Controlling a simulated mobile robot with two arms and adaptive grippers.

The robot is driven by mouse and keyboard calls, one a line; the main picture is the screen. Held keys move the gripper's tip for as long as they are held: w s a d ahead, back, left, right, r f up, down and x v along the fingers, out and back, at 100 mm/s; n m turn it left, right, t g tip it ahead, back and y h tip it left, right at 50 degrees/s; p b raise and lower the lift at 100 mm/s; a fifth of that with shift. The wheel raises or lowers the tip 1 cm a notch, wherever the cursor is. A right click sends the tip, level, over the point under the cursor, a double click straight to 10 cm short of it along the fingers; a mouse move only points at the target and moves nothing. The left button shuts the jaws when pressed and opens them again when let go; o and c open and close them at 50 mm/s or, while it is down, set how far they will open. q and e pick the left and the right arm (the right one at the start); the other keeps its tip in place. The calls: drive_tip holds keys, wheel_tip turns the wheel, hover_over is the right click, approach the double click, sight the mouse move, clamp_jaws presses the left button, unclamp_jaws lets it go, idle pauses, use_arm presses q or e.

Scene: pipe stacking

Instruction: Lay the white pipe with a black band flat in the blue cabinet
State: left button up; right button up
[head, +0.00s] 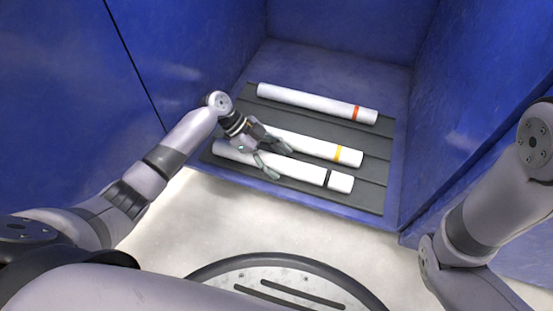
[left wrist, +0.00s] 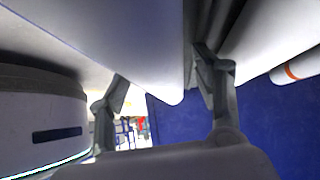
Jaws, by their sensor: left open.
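The white pipe with a black band (head: 310,174) lies flat on a dark grey ribbed mat (head: 375,197) in the blue cabinet (head: 400,212), nearest the cabinet's front edge. My left gripper (head: 278,161) is open over this pipe, with one finger on its far side and one on its near side. In the left wrist view a white pipe (left wrist: 150,55) passes between the open fingers, with no visible grip on it; its band is not seen there. My right gripper is not in view; only my right arm shows at the right.
A white pipe with a yellow band (head: 325,148) lies just behind, close to the far finger. A white pipe with an orange band (head: 315,102) lies farther back. Blue walls close in the left, right and back. The cabinet floor behind the mat is clear.

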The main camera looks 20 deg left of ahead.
sight(260, 154)
use_arm(q)
drive_tip(key=shift+r, duration=0.1)
drive_tip(key=p+v, duration=0.4)
drive_tip(key=v, duration=0.2)
drive_tip(key=shift+a+r+p, duration=0.2)
drive_tip(key=shift+r+p, duration=0.1)
drive_tip(key=shift+r, duration=0.1)
drive_tip(key=shift+a+r, duration=0.15)
drive_tip(key=shift+a, duration=0.2)
